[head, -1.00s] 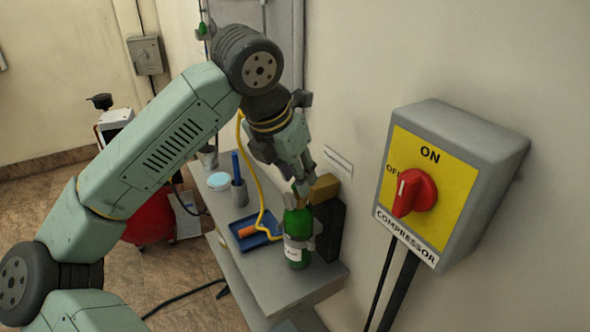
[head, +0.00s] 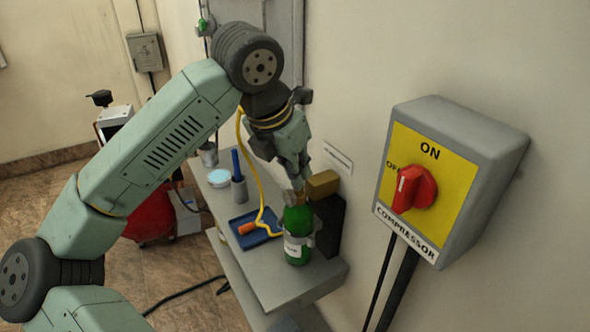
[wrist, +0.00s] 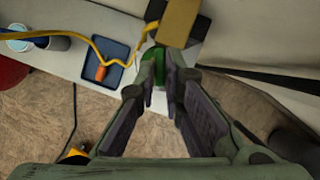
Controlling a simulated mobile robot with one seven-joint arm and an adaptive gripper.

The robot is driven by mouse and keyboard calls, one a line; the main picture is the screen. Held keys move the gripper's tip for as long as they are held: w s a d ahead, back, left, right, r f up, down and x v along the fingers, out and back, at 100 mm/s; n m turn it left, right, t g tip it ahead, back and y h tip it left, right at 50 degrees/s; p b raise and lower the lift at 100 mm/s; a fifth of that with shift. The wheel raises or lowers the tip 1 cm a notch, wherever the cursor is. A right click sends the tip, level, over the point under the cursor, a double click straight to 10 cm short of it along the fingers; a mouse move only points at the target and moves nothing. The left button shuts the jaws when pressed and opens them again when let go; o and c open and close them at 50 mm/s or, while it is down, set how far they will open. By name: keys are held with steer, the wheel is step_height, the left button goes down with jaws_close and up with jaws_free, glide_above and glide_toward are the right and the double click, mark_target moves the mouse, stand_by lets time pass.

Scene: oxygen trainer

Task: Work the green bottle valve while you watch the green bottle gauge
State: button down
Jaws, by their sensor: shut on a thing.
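The green bottle (head: 298,222) stands upright near the right end of the grey bench, with a pale label on its front. My gripper (head: 297,190) points down over its top, with its fingertips closed around the small valve at the neck. The fingers mostly hide the valve. In the wrist view, my gripper (wrist: 158,85) has its two fingers on either side of the bottle's top, and the green bottle (wrist: 153,66) shows between and beyond them. I cannot make out a gauge face or needle in either view.
A tan block (head: 323,184) on a dark box sits close behind the bottle. A blue tray (head: 250,232) with an orange-handled tool and a yellow hose lie to the left. The compressor switch box (head: 455,170) is on the right wall.

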steer(key=shift+w+f+m+h+b, duration=0.1)
steer(key=shift+f+m+h+b, duration=0.2)
steer(key=shift+m+b, duration=0.55)
steer(key=m, duration=0.1)
steer(key=m+g+b, duration=0.1)
steer(key=m, duration=0.1)
steer(key=shift+a+r, duration=0.15)
steer(key=shift+r, duration=0.15)
steer(key=c, duration=1.7)
jaws_free()
steer(key=shift+h, duration=0.3)
steer(key=v, duration=1.2)
steer(key=shift+w, duration=0.1)
